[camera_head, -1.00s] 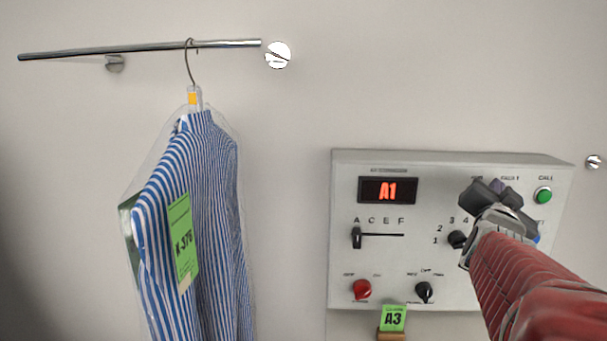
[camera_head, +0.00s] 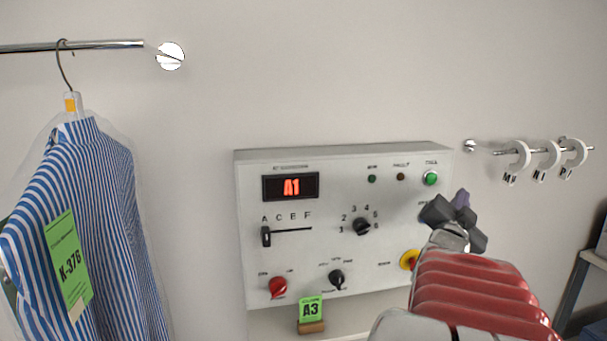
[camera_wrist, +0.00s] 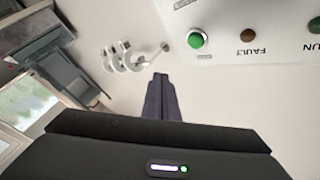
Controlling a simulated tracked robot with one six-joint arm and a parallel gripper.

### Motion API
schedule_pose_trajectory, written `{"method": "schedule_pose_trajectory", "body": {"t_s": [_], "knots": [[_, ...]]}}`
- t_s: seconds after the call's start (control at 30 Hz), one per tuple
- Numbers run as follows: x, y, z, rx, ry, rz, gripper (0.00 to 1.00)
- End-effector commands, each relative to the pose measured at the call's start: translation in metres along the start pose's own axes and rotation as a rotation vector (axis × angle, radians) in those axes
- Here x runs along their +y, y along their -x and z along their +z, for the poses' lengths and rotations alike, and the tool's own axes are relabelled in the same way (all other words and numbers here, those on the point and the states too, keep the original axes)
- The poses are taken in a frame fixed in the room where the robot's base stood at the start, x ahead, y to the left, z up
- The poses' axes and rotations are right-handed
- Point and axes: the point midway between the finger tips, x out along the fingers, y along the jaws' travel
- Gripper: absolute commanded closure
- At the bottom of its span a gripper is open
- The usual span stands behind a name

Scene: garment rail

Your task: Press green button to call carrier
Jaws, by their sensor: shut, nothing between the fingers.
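The green call button (camera_head: 431,178) sits at the top right of the white control panel (camera_head: 343,160). In the wrist view the green button (camera_wrist: 197,39) shows near the top, above and to the right of my fingers, on the panel's corner. My gripper (camera_head: 462,200) is shut and empty, just right of the panel's right edge and a little below the button in the head view. In the wrist view my gripper (camera_wrist: 161,80) points up the picture, apart from the button.
A striped shirt (camera_head: 95,230) with a green K-376 tag hangs from a rail (camera_head: 100,45) at left. White lettered rings (camera_head: 518,157) hang on a peg rod at right. A yellow-red knob (camera_head: 409,260) is beside my arm.

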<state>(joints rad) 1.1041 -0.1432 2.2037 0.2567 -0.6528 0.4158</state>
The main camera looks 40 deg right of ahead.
Motion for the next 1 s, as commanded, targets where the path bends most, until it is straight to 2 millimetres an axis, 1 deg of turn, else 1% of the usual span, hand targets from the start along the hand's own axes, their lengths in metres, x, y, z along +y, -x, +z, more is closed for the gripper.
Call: {"method": "schedule_pose_trajectory", "body": {"t_s": [0.17, 0.7, 0.83, 1.0], "knots": [[-0.006, -0.009, 0.008, -0.003, 0.001, -0.001, 1.00], [-0.034, -0.048, 0.036, -0.002, 0.001, 0.001, 1.00], [-0.039, -0.055, 0.040, -0.001, 0.000, 0.001, 1.00], [-0.042, -0.059, 0.043, 0.000, 0.001, 0.001, 1.00]]}}
